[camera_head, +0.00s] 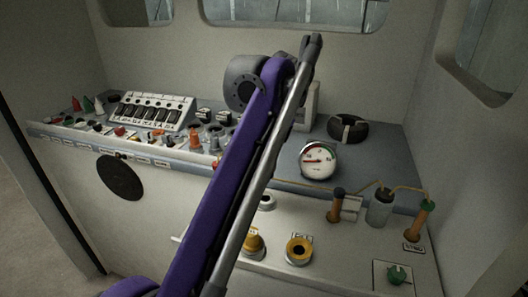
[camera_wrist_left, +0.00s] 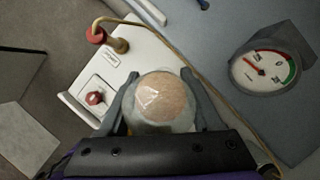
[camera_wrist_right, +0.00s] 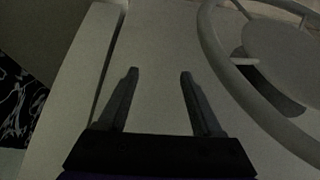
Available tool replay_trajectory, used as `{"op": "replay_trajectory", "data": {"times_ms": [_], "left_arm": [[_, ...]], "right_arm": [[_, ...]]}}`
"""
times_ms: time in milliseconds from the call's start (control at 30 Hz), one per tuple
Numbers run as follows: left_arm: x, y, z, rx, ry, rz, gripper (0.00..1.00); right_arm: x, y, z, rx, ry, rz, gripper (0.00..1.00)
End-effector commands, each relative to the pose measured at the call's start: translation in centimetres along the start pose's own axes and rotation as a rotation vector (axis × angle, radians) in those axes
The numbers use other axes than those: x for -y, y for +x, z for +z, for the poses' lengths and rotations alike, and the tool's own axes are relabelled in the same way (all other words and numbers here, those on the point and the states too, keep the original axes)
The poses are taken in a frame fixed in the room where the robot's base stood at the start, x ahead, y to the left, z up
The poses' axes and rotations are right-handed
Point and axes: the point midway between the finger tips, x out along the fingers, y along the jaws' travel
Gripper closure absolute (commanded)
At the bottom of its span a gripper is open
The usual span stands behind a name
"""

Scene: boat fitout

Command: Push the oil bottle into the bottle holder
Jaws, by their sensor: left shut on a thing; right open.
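In the left wrist view my left gripper (camera_wrist_left: 158,76) is shut around a round, pale, clear-sided thing with a tan top, which looks like the oil bottle (camera_wrist_left: 160,100) seen from above. A finger lies on each side of it. In the head view my purple arm crosses the middle and hides this gripper and the bottle. I cannot pick out the bottle holder in any view. My right gripper (camera_wrist_right: 159,72) is open and empty in the right wrist view, above a pale surface.
A round gauge (camera_head: 319,161) stands right of my arm, with a black ring (camera_head: 347,128) behind it. A grey cylinder (camera_head: 380,208) and piped brown posts stand at the front right. A switch panel (camera_head: 152,110) is at left. A pale wheel-like ring (camera_wrist_right: 230,70) curves beside the right gripper.

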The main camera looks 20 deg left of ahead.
Motion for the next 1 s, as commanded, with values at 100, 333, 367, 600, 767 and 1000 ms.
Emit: {"op": "replay_trajectory", "data": {"times_ms": [100,333,367,600,767,1000], "left_arm": [[0.0,0.4,-0.2,0.0,0.001,0.0,1.0],[0.0,1.2,-0.5,0.0,0.001,0.0,1.0],[0.0,1.3,-0.6,0.0,0.001,0.0,1.0],[0.0,2.1,-0.9,0.0,0.001,0.0,1.0],[0.0,2.7,-1.2,0.0,0.001,0.0,1.0],[0.0,3.5,-1.5,0.0,0.001,0.0,1.0]], "right_arm": [[0.0,0.3,0.4,0.003,0.0,0.0,0.33],[0.0,0.9,1.1,0.009,0.0,0.0,0.33],[0.0,1.0,1.1,0.01,0.0,0.0,0.33],[0.0,1.7,1.8,0.016,0.0,0.0,0.33],[0.0,2.1,2.3,0.019,0.0,0.0,0.33],[0.0,2.8,2.9,0.024,0.0,0.0,0.33]]}}
